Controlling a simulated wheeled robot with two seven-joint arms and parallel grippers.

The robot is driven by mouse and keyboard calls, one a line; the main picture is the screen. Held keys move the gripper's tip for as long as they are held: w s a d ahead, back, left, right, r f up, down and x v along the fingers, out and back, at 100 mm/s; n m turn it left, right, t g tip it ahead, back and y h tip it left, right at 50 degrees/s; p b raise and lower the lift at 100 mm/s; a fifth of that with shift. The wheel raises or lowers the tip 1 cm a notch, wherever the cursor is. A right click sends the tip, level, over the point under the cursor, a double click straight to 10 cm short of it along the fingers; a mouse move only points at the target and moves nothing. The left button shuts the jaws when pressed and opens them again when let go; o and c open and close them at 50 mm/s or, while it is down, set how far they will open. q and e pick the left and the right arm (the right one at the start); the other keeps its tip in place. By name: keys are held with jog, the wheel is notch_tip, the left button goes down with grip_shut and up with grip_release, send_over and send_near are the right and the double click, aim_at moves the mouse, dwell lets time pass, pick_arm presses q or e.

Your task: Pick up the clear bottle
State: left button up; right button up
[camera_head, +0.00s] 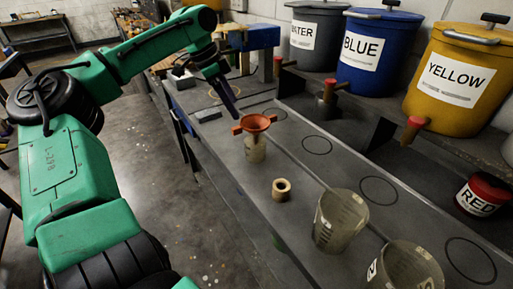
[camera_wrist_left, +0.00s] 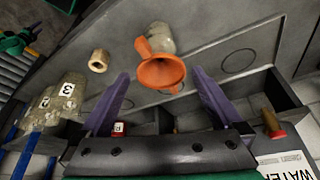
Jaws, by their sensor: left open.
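The clear bottle (camera_head: 255,151) stands upright on the grey bench, small and dusty-looking. An orange funnel (camera_head: 257,123) sits in its mouth and hides its top. In the left wrist view the bottle (camera_wrist_left: 161,37) shows behind the funnel (camera_wrist_left: 160,73). My left gripper (camera_head: 231,108) is above and behind the funnel in the head view, pointing down. In the wrist view its two purple fingers (camera_wrist_left: 161,74) are spread wide, with the funnel seen between their tips. It looks empty and apart from the bottle. My right gripper is not in view.
A tan ring-shaped piece (camera_head: 282,189) and two clear measuring cups (camera_head: 340,222) (camera_head: 405,270) stand nearer on the bench. Water (camera_head: 316,40), blue (camera_head: 378,52) and yellow (camera_head: 452,75) buckets with spouts line a raised shelf. A red can (camera_head: 482,196) is at right.

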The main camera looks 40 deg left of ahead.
aim_at(252, 138)
pick_arm(q)
jog(key=p+x, duration=0.2)
jog(key=x, duration=1.2)
jog(key=shift+d, duration=0.15)
jog(key=shift+f, duration=0.2)
jog(key=shift+c, duration=0.6)
jog(key=c, duration=1.1)
jog(key=shift+o, duration=0.2)
